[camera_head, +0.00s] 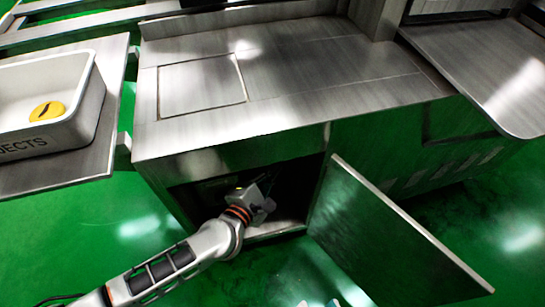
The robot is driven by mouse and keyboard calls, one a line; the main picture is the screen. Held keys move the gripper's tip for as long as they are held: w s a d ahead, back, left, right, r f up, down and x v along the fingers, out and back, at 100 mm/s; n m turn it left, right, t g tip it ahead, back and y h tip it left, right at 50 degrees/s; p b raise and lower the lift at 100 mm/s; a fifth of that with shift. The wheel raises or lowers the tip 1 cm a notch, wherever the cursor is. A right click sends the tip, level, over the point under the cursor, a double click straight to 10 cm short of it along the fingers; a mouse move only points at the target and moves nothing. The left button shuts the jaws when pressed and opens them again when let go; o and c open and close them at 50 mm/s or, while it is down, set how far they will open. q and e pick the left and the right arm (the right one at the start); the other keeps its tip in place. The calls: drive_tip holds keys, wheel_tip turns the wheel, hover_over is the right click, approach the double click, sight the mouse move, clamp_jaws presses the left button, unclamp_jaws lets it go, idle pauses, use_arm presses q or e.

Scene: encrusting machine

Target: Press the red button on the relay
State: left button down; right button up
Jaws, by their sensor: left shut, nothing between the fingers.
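My left arm reaches in from the lower left to the open cabinet under the steel machine. My left gripper (264,207) is at the cabinet opening, shut and empty, its fingers pointing into the dark inside. I cannot make out the relay or its red button; the inside is dark and partly hidden behind my gripper and wrist. I cannot tell whether the fingertips touch anything in there.
The cabinet door (385,240) stands open to the right of the opening. The steel machine top (300,75) overhangs above. A white bin (50,125) holding a yellow round piece (47,111) stands on a side table at left. Green floor is clear in front.

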use_arm(q)
drive_tip(key=shift+w, duration=0.1)
drive_tip(key=shift+w+a, duration=0.15)
drive_tip(key=shift+w, duration=0.15)
idle(0.4)
drive_tip(key=shift+w+a, duration=0.15)
drive_tip(key=shift+w, duration=0.3)
idle(0.3)
drive_tip(key=shift+s+p, duration=0.15)
drive_tip(key=shift+p, duration=0.15)
drive_tip(key=shift+s+d, duration=0.25)
drive_tip(key=shift+s, duration=0.4)
